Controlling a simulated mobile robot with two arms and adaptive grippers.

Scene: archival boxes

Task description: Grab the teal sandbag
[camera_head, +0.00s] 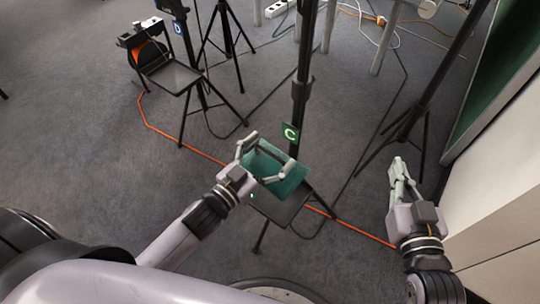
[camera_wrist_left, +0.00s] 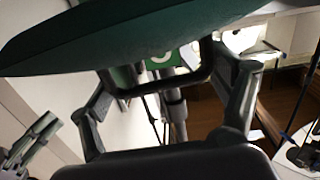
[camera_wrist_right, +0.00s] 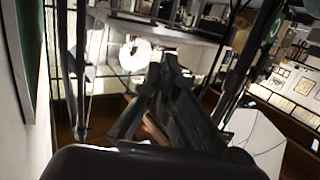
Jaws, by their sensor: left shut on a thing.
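The teal sandbag (camera_head: 292,188) is in front of the stand marked C, over a small black platform (camera_head: 272,207). I cannot tell whether it touches the platform. My left gripper (camera_head: 264,158) has its fingers spread along the bag's black handle and is shut on it. In the left wrist view the bag (camera_wrist_left: 120,35) fills the top, with the dark handle (camera_wrist_left: 165,88) between the fingers. My right gripper (camera_head: 398,172) is off to the right, empty, its fingers together; they also meet in the right wrist view (camera_wrist_right: 168,70).
The green C sign (camera_head: 290,133) is on a black pole behind the bag. Another stand with a D sign (camera_head: 179,28) and black platform (camera_head: 174,77) is at upper left. A black tripod (camera_head: 410,120) stands near my right gripper. An orange cable (camera_head: 190,149) crosses the floor.

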